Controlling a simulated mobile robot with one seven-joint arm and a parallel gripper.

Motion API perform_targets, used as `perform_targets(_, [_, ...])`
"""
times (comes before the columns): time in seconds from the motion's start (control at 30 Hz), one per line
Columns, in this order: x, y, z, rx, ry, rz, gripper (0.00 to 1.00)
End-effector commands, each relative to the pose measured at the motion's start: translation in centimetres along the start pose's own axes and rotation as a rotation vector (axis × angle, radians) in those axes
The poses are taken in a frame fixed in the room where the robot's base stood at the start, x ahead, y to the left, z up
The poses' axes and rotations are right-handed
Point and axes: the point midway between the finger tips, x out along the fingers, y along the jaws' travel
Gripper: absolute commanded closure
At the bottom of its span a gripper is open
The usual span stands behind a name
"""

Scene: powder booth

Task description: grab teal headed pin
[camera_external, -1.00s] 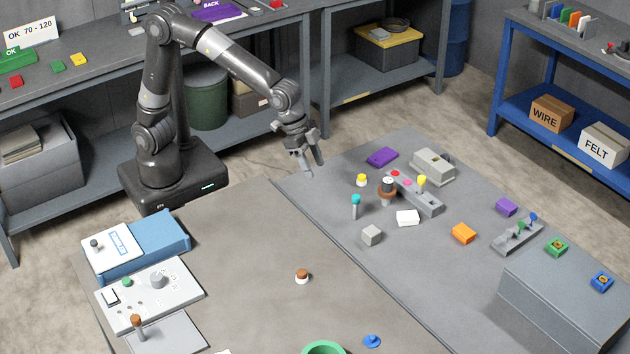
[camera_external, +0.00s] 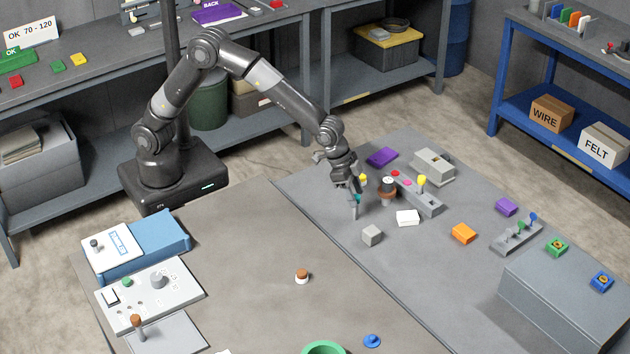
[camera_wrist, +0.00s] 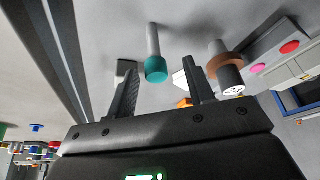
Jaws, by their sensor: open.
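The teal headed pin (camera_external: 355,208) stands upright on the grey mat, its grey shank showing in the external view and its head partly hidden by my gripper (camera_external: 352,188). In the wrist view the pin's teal head (camera_wrist: 156,70) lies between and beyond the two fingertips of my gripper (camera_wrist: 160,75), with its pale shank running away from the camera. My gripper is open, with clear gaps between the head and both fingers. Contact is not visible.
A brown-collared post (camera_external: 386,190) stands close to the right of the pin. A grey cube (camera_external: 372,235) and a white block (camera_external: 407,217) lie nearby. A grey bar (camera_external: 425,203) carries a yellow-headed pin (camera_external: 422,181). The mat's front left is clear.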

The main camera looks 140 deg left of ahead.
Motion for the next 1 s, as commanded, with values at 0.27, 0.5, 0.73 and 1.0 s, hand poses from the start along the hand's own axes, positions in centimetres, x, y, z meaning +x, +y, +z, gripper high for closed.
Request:
perform_targets(0.27, [3.9, 0.4, 0.5, 0.0, -0.003, 0.0, 0.52])
perform_targets(0.5, [4.8, 0.4, 0.5, 0.0, -0.001, 0.0, 0.52])
perform_targets(0.73, [4.8, 0.4, 0.5, 0.0, -0.001, 0.0, 0.65])
perform_targets(1.0, [4.7, 0.4, 0.5, 0.0, -0.001, 0.0, 0.87])
